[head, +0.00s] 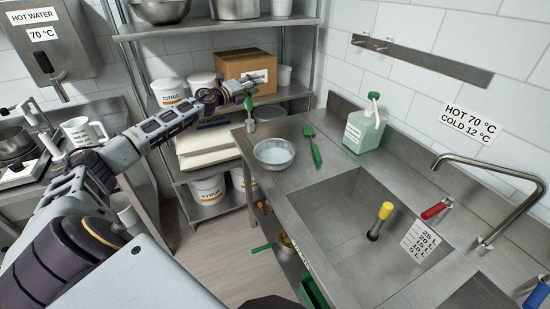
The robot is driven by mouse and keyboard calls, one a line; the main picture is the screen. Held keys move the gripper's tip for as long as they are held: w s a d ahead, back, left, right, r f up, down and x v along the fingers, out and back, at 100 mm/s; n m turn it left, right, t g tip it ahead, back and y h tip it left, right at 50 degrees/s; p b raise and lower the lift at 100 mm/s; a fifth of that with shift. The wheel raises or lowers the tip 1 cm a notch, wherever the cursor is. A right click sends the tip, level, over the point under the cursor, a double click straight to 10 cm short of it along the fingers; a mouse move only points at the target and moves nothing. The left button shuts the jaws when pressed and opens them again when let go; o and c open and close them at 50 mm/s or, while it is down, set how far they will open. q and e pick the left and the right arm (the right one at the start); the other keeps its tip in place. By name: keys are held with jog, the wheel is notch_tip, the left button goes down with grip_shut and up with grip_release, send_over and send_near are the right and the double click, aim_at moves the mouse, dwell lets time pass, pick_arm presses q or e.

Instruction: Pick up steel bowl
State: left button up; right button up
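A round steel bowl (274,160) sits upright on the left end of the steel sink counter, and its pale inside shows from above. Nothing is touching it. My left arm reaches in from the left, and my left gripper (245,87) is beyond and above the bowl, in front of the shelving. It is apart from the bowl. The fingers are too small to tell whether they are open or shut. My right gripper is not in view.
A green soap bottle (364,133) is near the wall. The sink (350,215) opens in front. A cardboard box (246,66) stands on the shelf behind.

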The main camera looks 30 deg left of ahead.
pick_arm(q)
jog(key=s+d+f+m+g+h, duration=0.2)
jog(key=s+d+m+g, duration=0.25)
jog(key=d+m, duration=0.5)
jog(key=s+d+f+m+g+h, duration=0.25)
jog(key=s+d+m, duration=0.3)
jog(key=d, duration=0.65)
jog(key=s+a+f+m+g+y, duration=0.3)
jog(key=s+f+m+g+y, duration=0.2)
jog(key=s+f, duration=0.2)
jog(key=shift+a+m, duration=0.25)
jog(key=shift+m, duration=0.15)
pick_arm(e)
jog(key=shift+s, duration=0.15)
pick_arm(q)
jog(key=shift+f, duration=0.1)
